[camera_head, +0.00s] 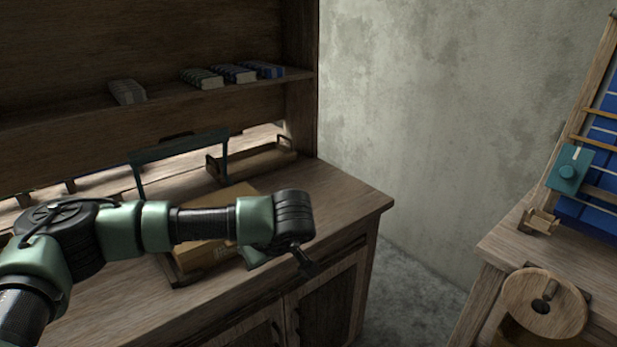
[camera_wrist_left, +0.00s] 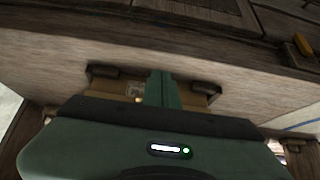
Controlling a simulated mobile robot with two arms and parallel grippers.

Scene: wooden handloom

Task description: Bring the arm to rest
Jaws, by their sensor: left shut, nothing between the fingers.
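My left arm (camera_head: 205,222) reaches in from the left over the wooden cabinet top, in front of a cardboard box. My left gripper (camera_wrist_left: 159,88) shows in the left wrist view, with its green fingers together and nothing between them. The cardboard box (camera_head: 215,257) lies on the counter, partly hidden behind my arm; part of it also shows behind the fingers in the wrist view (camera_wrist_left: 108,87). I cannot tell how far the fingertips are from it. My right gripper is in neither view.
The cabinet counter (camera_head: 335,195) has a teal frame (camera_head: 180,158) and a wooden tray (camera_head: 255,160) at the back. Several small boxes (camera_head: 235,73) sit on the shelf above. The loom (camera_head: 540,250) with its wooden wheel (camera_head: 545,300) stands at right, across a floor gap.

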